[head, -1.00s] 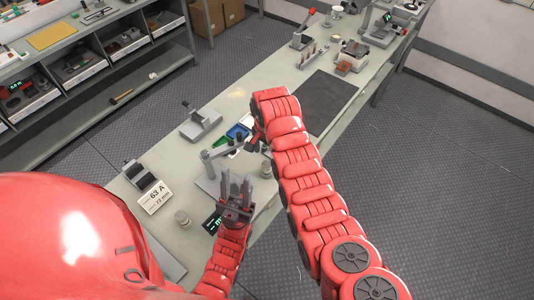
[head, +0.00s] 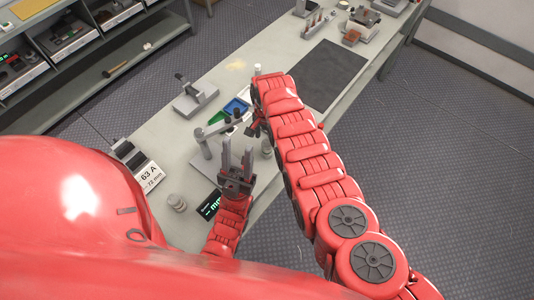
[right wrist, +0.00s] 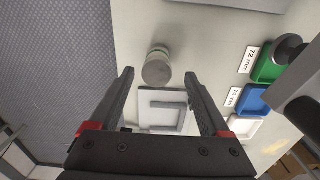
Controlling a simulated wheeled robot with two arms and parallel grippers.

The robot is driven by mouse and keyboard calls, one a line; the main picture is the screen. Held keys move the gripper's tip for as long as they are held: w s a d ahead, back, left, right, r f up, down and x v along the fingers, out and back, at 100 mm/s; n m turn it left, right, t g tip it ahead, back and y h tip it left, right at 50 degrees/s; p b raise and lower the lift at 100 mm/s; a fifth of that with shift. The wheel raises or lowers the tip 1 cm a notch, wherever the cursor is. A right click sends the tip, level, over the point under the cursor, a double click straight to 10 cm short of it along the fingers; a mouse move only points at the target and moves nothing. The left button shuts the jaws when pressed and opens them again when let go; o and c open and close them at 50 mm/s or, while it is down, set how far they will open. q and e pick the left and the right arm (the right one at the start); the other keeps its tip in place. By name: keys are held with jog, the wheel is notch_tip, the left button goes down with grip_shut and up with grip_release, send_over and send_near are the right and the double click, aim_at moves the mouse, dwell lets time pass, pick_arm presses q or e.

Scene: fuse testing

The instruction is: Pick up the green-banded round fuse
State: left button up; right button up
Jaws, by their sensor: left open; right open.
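The green-banded round fuse (right wrist: 157,68) is a short grey cylinder with a green band near its far end, in the upper middle of the right wrist view. My right gripper (right wrist: 160,78) is open and empty, and the fuse shows between and just beyond its fingertips, apparently untouched. In the head view a small grey cylinder (head: 267,148) stands beside my right gripper (head: 256,128); I cannot make out a band on it there. My left gripper (head: 237,160) is open and empty, its fingers pointing up the picture, near the meter display.
Green (right wrist: 270,66), blue (right wrist: 256,98) and white (right wrist: 244,127) bins with mm labels lie right of the fuse. A pale square frame (right wrist: 162,110) lies between my right fingers. A grey post with an arm (head: 203,140) stands near my left gripper. A dark mat (head: 330,75) lies farther along.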

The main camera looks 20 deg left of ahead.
aim_at(266, 154)
jog(key=shift+s+f, duration=0.1)
jog(key=shift+f, duration=0.05)
jog(key=shift+s+f, duration=0.1)
jog(key=shift+f, duration=0.1)
notch_tip(266, 154, down, 5)
jog(key=b, duration=0.4)
jog(key=shift+d, duration=0.1)
jog(key=shift+r, duration=0.2)
jog(key=shift+c, duration=0.3)
grip_shut()
